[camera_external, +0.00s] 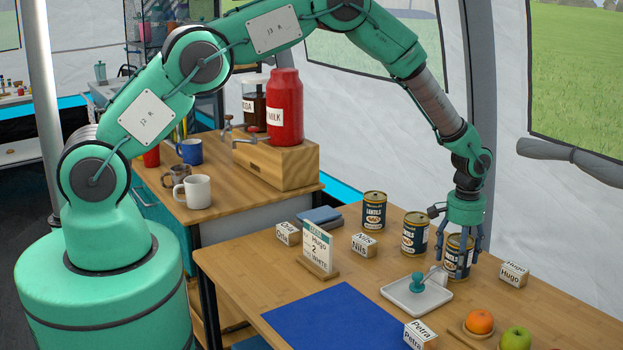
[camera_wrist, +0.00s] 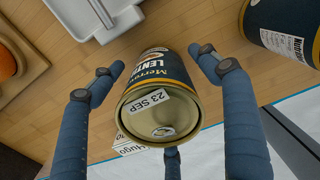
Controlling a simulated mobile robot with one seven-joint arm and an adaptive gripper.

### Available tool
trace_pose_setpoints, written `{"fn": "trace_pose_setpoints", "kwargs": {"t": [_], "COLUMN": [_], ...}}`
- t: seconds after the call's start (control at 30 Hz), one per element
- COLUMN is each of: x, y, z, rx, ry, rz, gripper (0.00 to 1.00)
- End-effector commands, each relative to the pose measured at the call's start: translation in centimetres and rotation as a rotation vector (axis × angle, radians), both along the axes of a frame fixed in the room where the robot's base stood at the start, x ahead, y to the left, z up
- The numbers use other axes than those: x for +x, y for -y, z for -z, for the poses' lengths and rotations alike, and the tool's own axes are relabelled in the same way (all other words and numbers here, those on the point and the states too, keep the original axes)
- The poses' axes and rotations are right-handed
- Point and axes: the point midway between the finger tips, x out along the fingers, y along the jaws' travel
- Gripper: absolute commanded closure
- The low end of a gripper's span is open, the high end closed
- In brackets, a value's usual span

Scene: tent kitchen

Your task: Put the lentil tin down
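The lentil tin (camera_external: 456,262), dark blue with a gold rim, appears to stand upright on the wooden table (camera_external: 365,262), with my gripper (camera_external: 463,240) over it. In the wrist view the tin (camera_wrist: 160,80) shows its lid with a "23 SEP" label. My gripper (camera_wrist: 157,60) has its fingers spread around the tin, with gaps visible on the left and right sides. A third finger shows below the lid. Two similar lentil tins stand to the left, one nearer (camera_external: 415,233) and one farther (camera_external: 374,211).
Name blocks Hugo (camera_external: 513,274), Nils (camera_external: 364,245) and Petra (camera_external: 420,335) stand around. An orange (camera_external: 480,321) and a green apple (camera_external: 515,340) sit front right. A blue mat (camera_external: 335,325) is clear.

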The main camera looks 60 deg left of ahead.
Motion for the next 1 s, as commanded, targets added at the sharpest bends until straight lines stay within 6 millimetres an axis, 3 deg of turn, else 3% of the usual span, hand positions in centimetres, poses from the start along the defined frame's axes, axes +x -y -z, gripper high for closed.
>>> {"fn": "trace_pose_setpoints", "kwargs": {"t": [0.27, 0.47, 1.0], "x": [0.0, 0.1, 0.1], "y": [0.0, 0.0, 0.0], "z": [-0.4, -2.0, -10.3], "rx": [0.0, -0.001, -0.001], "ry": [0.0, 0.002, 0.002], "rz": [0.0, 0.0, 0.0], "gripper": [0.24, 0.24, 0.24]}}
